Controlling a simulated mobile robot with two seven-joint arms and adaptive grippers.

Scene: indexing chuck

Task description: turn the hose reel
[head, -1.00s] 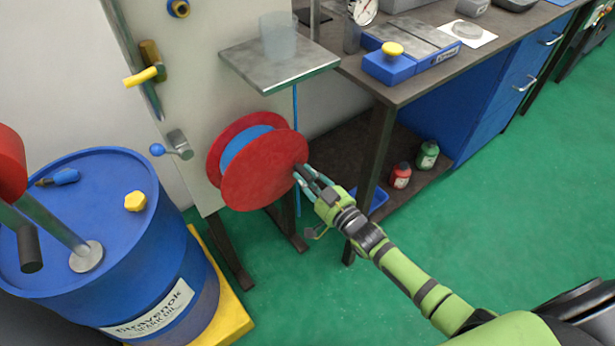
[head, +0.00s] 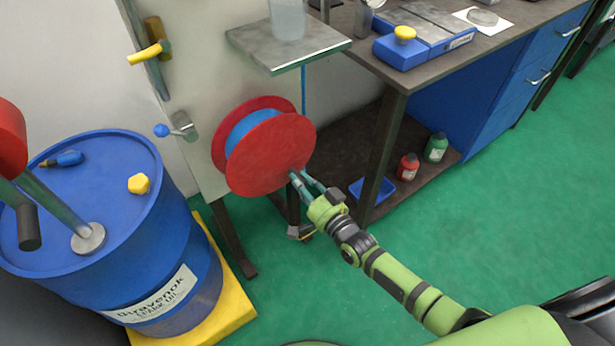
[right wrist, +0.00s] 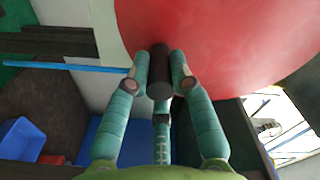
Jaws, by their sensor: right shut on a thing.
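The hose reel (head: 262,158) has red round flanges and a blue middle, and stands out from a pale upright panel (head: 195,80). My right gripper (head: 301,178) is at the lower right of its front flange. In the right wrist view, the fingers (right wrist: 158,80) are shut around a short dark handle (right wrist: 159,68) that sticks out from the red flange (right wrist: 220,35). A thin blue hose (head: 303,90) shows above the reel; a blue strip also shows in the right wrist view (right wrist: 75,67). My left gripper is not in view.
A metal shelf (head: 270,52) juts out above the reel. A blue drum (head: 110,200) on a yellow base (head: 235,310) stands at left. A workbench (head: 395,85) leg (head: 378,160) is close right of my gripper. Green floor is clear at lower right.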

